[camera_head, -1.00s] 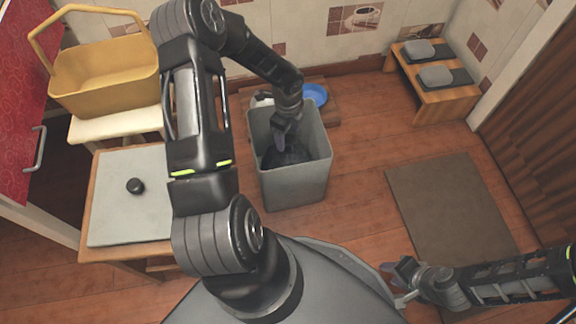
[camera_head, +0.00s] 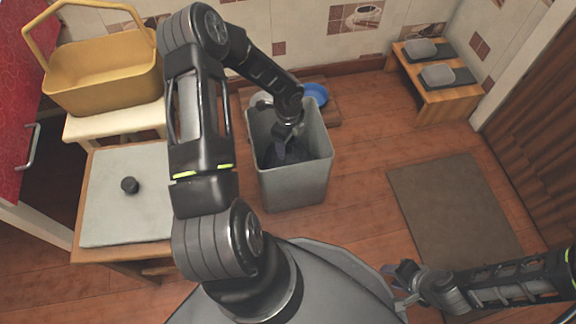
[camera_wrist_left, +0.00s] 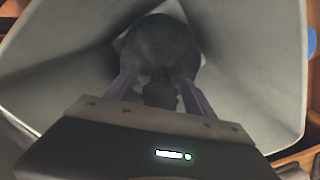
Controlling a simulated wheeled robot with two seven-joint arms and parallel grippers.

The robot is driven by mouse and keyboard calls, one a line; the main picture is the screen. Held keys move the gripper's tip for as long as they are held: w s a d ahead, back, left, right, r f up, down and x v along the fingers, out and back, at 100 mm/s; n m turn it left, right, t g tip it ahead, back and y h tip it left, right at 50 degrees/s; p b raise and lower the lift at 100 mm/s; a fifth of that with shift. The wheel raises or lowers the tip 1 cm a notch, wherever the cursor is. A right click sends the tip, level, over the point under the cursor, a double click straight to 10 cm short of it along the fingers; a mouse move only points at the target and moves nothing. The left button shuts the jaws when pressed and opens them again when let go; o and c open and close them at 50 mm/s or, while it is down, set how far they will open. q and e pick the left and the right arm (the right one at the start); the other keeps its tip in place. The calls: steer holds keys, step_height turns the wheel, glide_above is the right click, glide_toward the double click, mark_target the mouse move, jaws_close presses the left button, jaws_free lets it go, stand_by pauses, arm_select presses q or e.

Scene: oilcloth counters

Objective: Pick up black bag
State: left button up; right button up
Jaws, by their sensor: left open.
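The black bag (camera_head: 299,152) lies low inside the grey bin (camera_head: 296,187), partly hidden by my left arm and the bin walls. It also shows in the left wrist view (camera_wrist_left: 160,45) as a dark round shape with a narrower neck toward me. My left gripper (camera_head: 287,157) reaches down into the bin. In the left wrist view its two fingers (camera_wrist_left: 157,88) are apart, one on each side of the bag's neck; I cannot tell whether they touch it. My right gripper (camera_head: 396,285) hangs at the lower right, away from the bin; its jaw state is unclear.
A blue bowl (camera_head: 315,95) sits behind the bin. A wooden table with a grey top (camera_head: 115,205) and a yellow basket (camera_head: 105,80) are at left. A low bench (camera_head: 440,88) stands at back right. A brown mat (camera_head: 450,205) lies on open floor.

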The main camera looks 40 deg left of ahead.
arm_select(q)
steer(key=shift+c, duration=0.4)
jaws_close()
stand_by(0.5)
